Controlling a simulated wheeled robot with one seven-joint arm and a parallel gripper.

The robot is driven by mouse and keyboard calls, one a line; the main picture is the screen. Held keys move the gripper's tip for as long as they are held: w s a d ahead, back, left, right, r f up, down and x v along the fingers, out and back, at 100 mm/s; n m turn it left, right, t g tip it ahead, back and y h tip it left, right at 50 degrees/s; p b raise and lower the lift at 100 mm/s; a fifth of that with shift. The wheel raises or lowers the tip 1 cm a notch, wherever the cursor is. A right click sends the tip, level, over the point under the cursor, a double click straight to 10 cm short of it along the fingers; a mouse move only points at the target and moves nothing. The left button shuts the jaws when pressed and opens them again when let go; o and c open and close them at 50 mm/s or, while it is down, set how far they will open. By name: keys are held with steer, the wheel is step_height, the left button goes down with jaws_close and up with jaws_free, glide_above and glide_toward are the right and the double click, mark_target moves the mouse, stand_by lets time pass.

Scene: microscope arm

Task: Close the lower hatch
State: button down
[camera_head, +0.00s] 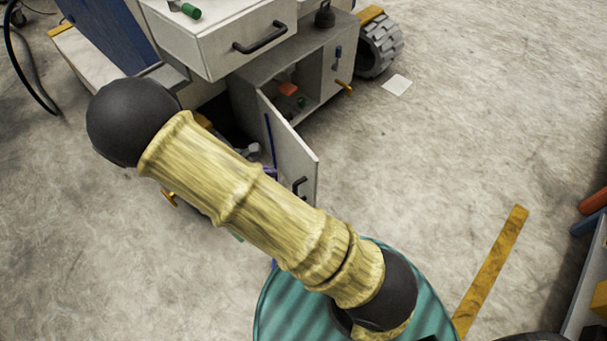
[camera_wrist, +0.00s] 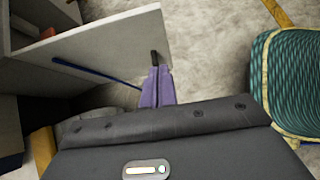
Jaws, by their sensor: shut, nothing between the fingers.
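The lower hatch (camera_head: 291,150) is a pale door standing open, swung out from the cabinet, with a dark handle (camera_head: 300,186). In the wrist view the hatch (camera_wrist: 110,48) fills the upper left, with a blue strip along it. My gripper (camera_wrist: 156,72) has its purple fingers together and empty. Their tips are close to a small dark part at the hatch's edge; I cannot tell whether they touch it. In the head view my gripper (camera_head: 266,170) is beside the hatch, on its left, mostly hidden behind my arm.
A white drawer (camera_head: 240,40) with a dark handle juts out above the hatch. The cabinet (camera_head: 335,70) holds small orange and green items. A grey wheel (camera_head: 380,45) stands at its right. The floor to the right is mostly clear, with a yellow strip (camera_head: 490,270).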

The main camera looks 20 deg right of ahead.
stand_by(0.3)
steer(key=b, duration=0.7)
glide_toward(312, 167)
steer(key=x, duration=0.5)
steer(key=shift+a+f, duration=0.15)
steer(key=shift+f, duration=0.35)
steer(key=shift+w+d+r, duration=0.1)
steer(key=shift+d+r, duration=0.05)
steer(key=shift+d, duration=0.3)
